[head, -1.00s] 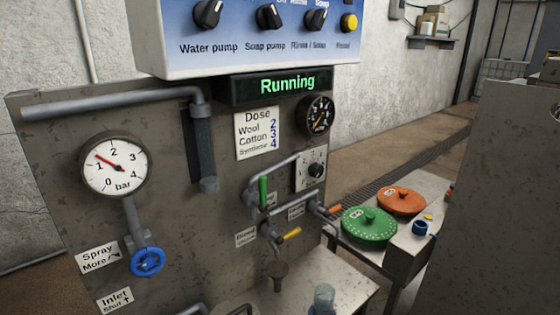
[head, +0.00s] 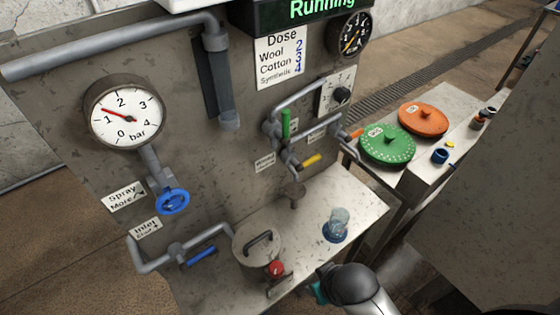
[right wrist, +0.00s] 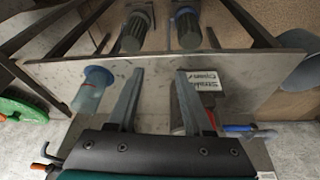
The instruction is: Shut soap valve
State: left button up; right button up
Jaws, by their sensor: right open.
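A cluster of small valves on the grey panel has a green handle (head: 286,123) standing upright, a yellow handle (head: 311,160) pointing right and an orange handle (head: 355,134) pointing right. Their small labels are too blurred to read, so I cannot tell which one is the soap valve. My right arm enters at the bottom of the head view, below these valves and apart from them. My right gripper (right wrist: 158,88) shows in the right wrist view, its fingers apart and empty above the metal shelf (right wrist: 150,120). My left gripper is out of view.
The shelf holds a lidded pot (head: 257,250), a red knob (head: 276,268) and a clear blue-based cup (head: 337,224). A blue wheel (head: 173,201) and blue lever (head: 201,255) are at left. Green (head: 388,146) and orange (head: 423,120) discs lie on a side table.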

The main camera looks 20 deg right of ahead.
jog(key=w+r+t+p, duration=0.2)
jog(key=w+r+t, duration=0.4)
jog(key=r, duration=0.8)
jog(key=t+y, duration=0.2)
jog(key=t, duration=0.6)
send_near(286, 127)
notch_tip(286, 127, up, 2)
jog(key=s, duration=0.1)
pick_arm(q)
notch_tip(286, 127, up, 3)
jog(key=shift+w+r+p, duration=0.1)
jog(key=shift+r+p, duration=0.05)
jog(key=shift+p, duration=0.15)
pick_arm(e)
jog(key=w, duration=0.5)
jog(key=w+a, duration=0.1)
jog(key=w, duration=0.8)
jog(key=shift+w+a+r, duration=0.1)
jog(key=shift+w+a, duration=0.25)
jog(key=shift+w, duration=0.05)
grip_shut()
